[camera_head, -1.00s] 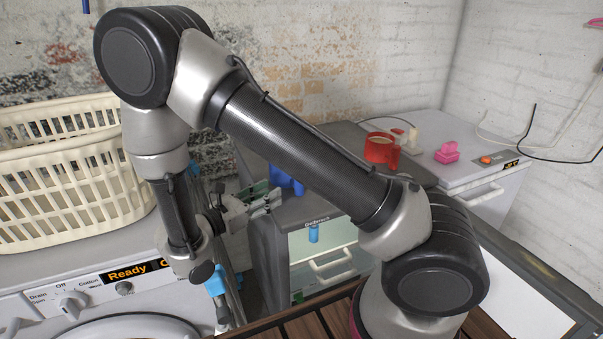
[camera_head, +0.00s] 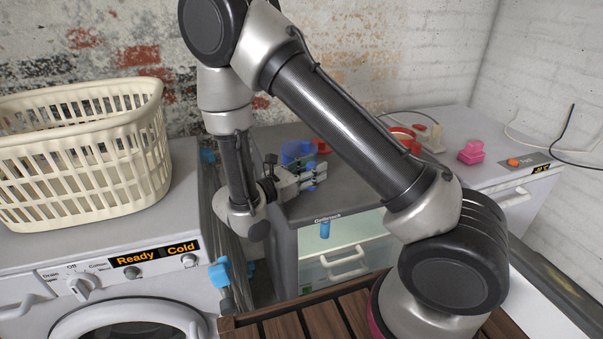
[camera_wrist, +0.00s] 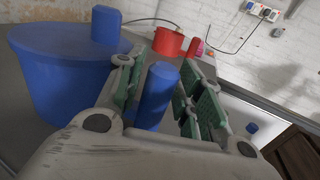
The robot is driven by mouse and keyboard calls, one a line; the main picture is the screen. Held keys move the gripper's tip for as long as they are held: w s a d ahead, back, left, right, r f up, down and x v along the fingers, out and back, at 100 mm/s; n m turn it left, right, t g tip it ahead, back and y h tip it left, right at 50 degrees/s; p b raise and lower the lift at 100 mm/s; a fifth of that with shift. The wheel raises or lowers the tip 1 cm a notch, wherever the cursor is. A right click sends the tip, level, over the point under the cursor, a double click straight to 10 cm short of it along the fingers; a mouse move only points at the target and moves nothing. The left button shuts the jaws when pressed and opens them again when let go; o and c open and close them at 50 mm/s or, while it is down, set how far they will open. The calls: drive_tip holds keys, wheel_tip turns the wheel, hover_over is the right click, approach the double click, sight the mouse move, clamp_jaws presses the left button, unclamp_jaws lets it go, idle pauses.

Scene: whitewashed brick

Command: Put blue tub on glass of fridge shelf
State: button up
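The blue tub (camera_head: 295,152) stands on the grey top of the fridge (camera_head: 345,186). In the wrist view the tub (camera_wrist: 60,85) fills the left side, with a blue lug at its far edge. My gripper (camera_head: 316,174) is beside the tub, just above the fridge top. In the wrist view my gripper (camera_wrist: 158,98) is open, its green-padded fingers on either side of an upright blue post (camera_wrist: 155,92). Space shows between the post and the right finger; whether the post joins the tub is hidden. A pale greenish pane (camera_head: 347,252) shows in the fridge front, behind a white handle.
A red mug (camera_head: 404,138) and a pink block (camera_head: 471,152) are at the back right. A cream laundry basket (camera_head: 85,160) stands on the washing machine (camera_head: 120,262) at left. A slatted wooden surface (camera_head: 320,318) is in front.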

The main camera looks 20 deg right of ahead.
sight(298, 148)
clamp_jaws()
wheel_tip(298, 148, up, 10)
drive_tip(key=shift+f, duration=0.1)
drive_tip(key=w+a+n+t+y, duration=0.1)
drive_tip(key=w, duration=0.1)
drive_tip(key=w+a+f+n+t, duration=0.1)
drive_tip(key=w+t, duration=0.1)
drive_tip(key=w+a+n+t+y, duration=0.1)
drive_tip(key=w, duration=0.1)
drive_tip(key=shift+w+f+t+y, duration=0.3)
drive_tip(key=shift+w+f, duration=0.05)
drive_tip(key=shift+n+t+y, duration=0.4)
drive_tip(key=shift+n+t, duration=0.1)
drive_tip(key=shift+n, duration=0.1)
drive_tip(key=w+d+f, duration=0.2)
drive_tip(key=w+f, duration=0.1)
drive_tip(key=shift+d, duration=0.15)
drive_tip(key=shift+m+g+h, duration=0.4)
drive_tip(key=shift+g, duration=0.1)
drive_tip(key=d, duration=0.1)
drive_tip(key=d+f, duration=0.1)
drive_tip(key=d, duration=0.2)
drive_tip(key=shift+w+d+f, duration=0.15)
drive_tip(key=shift+d+f, duration=0.15)
drive_tip(key=shift+f, duration=0.1)
